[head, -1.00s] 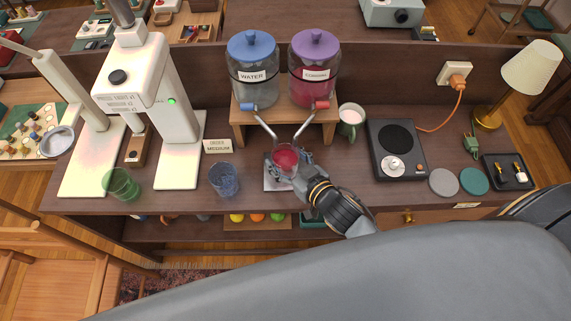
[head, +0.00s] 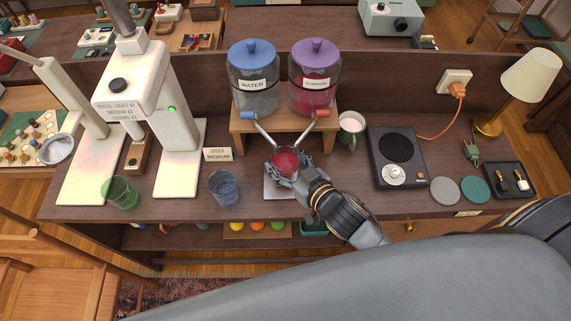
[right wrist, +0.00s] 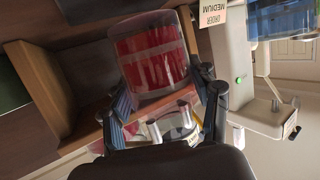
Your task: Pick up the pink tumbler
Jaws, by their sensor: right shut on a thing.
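The pink tumbler (head: 286,160) is a clear cup with red-pink contents, below the dispenser spouts at the middle of the counter. It also shows in the right wrist view (right wrist: 153,62), between my fingers. My right gripper (head: 284,175) is shut on it from the front right; in the right wrist view its two fingers (right wrist: 165,95) lie on either side of the cup. A pale square plate (head: 277,189) is under the cup; I cannot tell whether the cup touches it. My left gripper is not in view.
A water dispenser (head: 253,80) and a pink-drink dispenser (head: 314,78) stand on a wooden riser (head: 284,128) behind the cup. A blue tumbler (head: 223,187) and a green tumbler (head: 121,192) stand left. A mug (head: 350,128) and a hot plate (head: 396,160) stand right.

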